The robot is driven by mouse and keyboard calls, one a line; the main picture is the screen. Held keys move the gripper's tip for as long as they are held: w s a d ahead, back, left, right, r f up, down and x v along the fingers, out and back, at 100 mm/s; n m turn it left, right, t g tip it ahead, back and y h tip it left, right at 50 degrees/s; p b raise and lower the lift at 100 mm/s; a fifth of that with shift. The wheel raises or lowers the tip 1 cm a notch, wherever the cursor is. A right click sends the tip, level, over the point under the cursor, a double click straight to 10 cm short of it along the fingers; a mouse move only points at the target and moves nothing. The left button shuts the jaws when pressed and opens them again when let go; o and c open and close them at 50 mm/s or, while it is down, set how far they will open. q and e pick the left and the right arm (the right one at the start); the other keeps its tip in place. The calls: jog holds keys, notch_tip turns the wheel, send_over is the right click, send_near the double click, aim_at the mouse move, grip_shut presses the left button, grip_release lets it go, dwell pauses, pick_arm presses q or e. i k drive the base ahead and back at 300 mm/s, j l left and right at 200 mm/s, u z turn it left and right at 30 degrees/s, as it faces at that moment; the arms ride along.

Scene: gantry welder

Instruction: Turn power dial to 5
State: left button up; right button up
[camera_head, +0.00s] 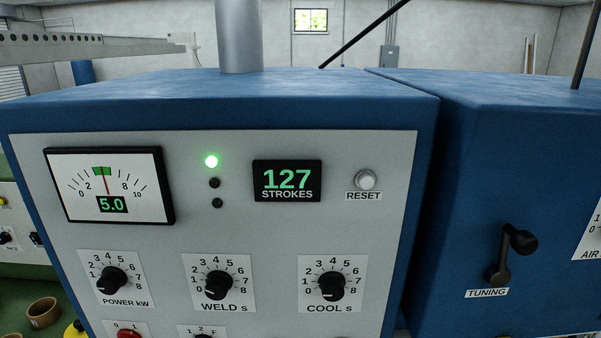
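The power dial (111,280) is a black knob on a white plate marked POWER kW, with numbers 0 to 8 around it. It sits at the lower left of the grey panel, and I cannot tell for sure which number its pointer faces. The meter (108,186) above it reads 5.0 in green digits, and its red needle stands near the middle, by the green band. Neither of my grippers shows in the head view.
The WELD s dial (218,285) and COOL s dial (331,286) sit to the right. The RESET button (365,180) and TUNING crank (508,257) are farther right. A brown ring-shaped object (43,312) lies lower left.

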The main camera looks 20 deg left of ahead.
aim_at(111, 278)
jog(key=u, duration=1.65)
jog(key=i+j+z, duration=0.15)
jog(key=j+z, duration=0.2)
jog(key=j, duration=0.35)
jog(key=j+z, duration=0.35)
jog(key=j, duration=0.35)
jog(key=j+z, duration=0.35)
jog(key=j, duration=0.4)
